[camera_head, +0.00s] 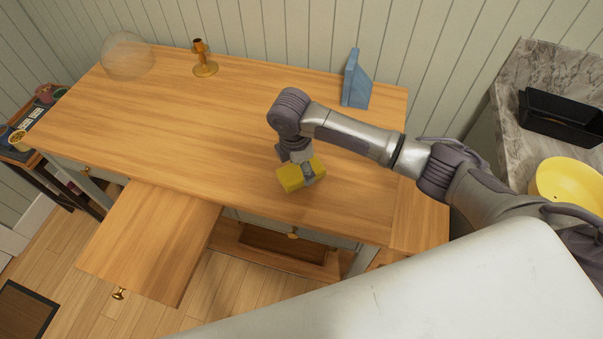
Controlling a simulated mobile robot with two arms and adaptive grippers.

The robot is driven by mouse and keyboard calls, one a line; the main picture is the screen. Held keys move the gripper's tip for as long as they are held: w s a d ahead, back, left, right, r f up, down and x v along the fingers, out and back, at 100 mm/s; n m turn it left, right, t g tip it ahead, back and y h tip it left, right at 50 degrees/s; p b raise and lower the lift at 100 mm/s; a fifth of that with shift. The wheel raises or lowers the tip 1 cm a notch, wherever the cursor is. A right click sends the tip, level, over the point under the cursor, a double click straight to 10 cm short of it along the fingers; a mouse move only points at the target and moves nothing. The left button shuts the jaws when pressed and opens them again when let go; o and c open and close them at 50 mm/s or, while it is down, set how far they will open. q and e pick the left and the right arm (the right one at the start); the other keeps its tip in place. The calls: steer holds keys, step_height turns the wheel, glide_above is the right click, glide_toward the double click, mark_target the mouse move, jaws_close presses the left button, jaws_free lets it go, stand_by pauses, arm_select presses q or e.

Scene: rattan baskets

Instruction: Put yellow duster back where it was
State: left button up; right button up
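The yellow duster (290,178) is a small yellow block near the front edge of the wooden desk (190,110), right of the desk's middle. My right gripper (306,172), on the arm from the right, points down with its grey fingers across the duster and appears shut on it. The duster is low over the desktop; I cannot tell whether it touches the wood. The fingers hide part of it. My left gripper is not in view.
A gold candlestick (204,62), a clear glass dome (128,58) and a blue bookend-like object (355,82) stand along the back. A wooden panel with a knob (150,240) juts from the desk's front left. A yellow bowl (566,182) and black tray (560,118) sit on the right counter.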

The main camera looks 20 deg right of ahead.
mark_target(301, 176)
steer(key=shift+w+f, duration=0.15)
steer(key=shift+f, duration=0.1)
step_height(301, 176, down, 3)
steer(key=shift+f+p, duration=0.1)
steer(key=shift+p, duration=0.4)
steer(key=shift+f, duration=0.2)
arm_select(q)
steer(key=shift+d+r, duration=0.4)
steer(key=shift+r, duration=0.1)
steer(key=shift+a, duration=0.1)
arm_select(e)
steer(key=shift+f, duration=0.2)
steer(key=o, duration=1.1)
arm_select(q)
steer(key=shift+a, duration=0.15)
arm_select(e)
steer(key=shift+r, duration=0.1)
